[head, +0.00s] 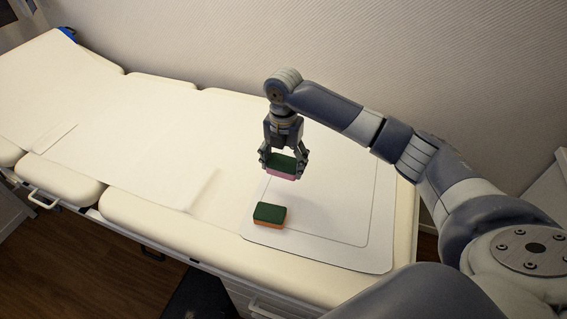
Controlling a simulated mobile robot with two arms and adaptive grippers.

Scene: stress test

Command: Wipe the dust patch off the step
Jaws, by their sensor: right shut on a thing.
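My right gripper (284,162) is shut on a sponge with a green top and pink underside (283,166). It holds this sponge over the pale board with rounded corners (340,255) on the bed; whether it touches the board is hard to tell. A second sponge, green on top and orange below (269,215), lies on the board nearer to me, apart from the gripper. I cannot make out a dust patch, nor tell for sure which surface is the step. My left gripper is not in view.
The cream padded bed (140,200) runs from upper left to lower right, with a pale sheet (110,135) on it. A textured wall (220,45) stands behind. A dark item (200,298) is on the floor below the bed. The board's right part is clear.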

